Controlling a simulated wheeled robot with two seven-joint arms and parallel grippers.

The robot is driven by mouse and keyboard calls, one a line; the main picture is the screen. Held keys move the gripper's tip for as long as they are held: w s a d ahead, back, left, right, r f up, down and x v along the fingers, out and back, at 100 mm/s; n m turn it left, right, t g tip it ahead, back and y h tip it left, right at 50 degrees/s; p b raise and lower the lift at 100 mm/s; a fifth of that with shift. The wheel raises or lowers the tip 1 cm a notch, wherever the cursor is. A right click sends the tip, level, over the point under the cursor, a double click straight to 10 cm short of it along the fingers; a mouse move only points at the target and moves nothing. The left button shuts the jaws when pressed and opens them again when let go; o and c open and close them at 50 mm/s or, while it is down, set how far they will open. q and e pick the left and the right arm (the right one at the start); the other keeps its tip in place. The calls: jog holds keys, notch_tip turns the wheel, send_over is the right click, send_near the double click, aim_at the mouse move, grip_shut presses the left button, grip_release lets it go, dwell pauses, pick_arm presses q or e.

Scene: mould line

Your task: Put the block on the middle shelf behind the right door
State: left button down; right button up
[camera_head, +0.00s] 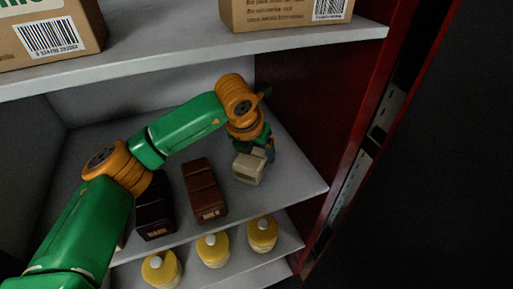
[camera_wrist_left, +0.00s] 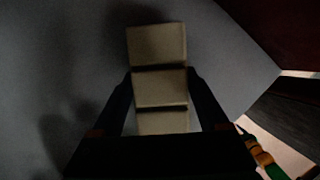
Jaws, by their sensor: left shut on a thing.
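The cream block (camera_head: 250,168), made of ridged sections, is at the right part of the middle shelf (camera_head: 292,178), right of two brown blocks. My left gripper (camera_head: 265,149) reaches in from the left and is shut on it. In the left wrist view the cream block (camera_wrist_left: 160,88) lies between the two dark fingers (camera_wrist_left: 160,100), with grey shelf surface behind it. I cannot tell whether its underside touches the shelf. The dark right door (camera_head: 450,150) stands open at the right. My right gripper is not in view.
A brown block marked MILK (camera_head: 204,190) and a darker one marked DARK (camera_head: 154,208) stand to the left. Cartons (camera_head: 285,12) sit on the shelf above. Yellow-topped items (camera_head: 262,233) are on the shelf below. The red side wall (camera_head: 325,90) is close on the right.

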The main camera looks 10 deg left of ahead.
aim_at(245, 171)
pick_arm(q)
jog(key=shift+c, duration=1.4)
grip_release()
jog(key=shift+f, duration=0.1)
jog(key=shift+o, duration=1.4)
jog(key=shift+s+r, duration=0.1)
jog(key=shift+r, duration=0.2)
jog(key=shift+s+r, duration=0.1)
jog(key=shift+r, duration=0.15)
jog(key=b+v, duration=0.1)
jog(key=v, duration=0.3)
jog(key=shift+b, duration=0.35)
jog(key=s+b, duration=0.1)
jog(key=s, duration=0.2)
jog(key=s+a+b, duration=0.1)
jog(key=s+b, duration=0.1)
jog(key=s, duration=0.1)
jog(key=shift+s+a+f, duration=0.1)
jog(key=shift+f, duration=0.15)
jog(key=s, duration=0.1)
jog(key=s+b, duration=0.1)
jog(key=s, duration=0.1)
jog(key=s+a, duration=0.1)
jog(key=shift+s+r, duration=0.25)
jog(key=shift+r, duration=0.05)
jog(key=shift+s+b, duration=0.3)
jog(key=shift+s, duration=0.35)
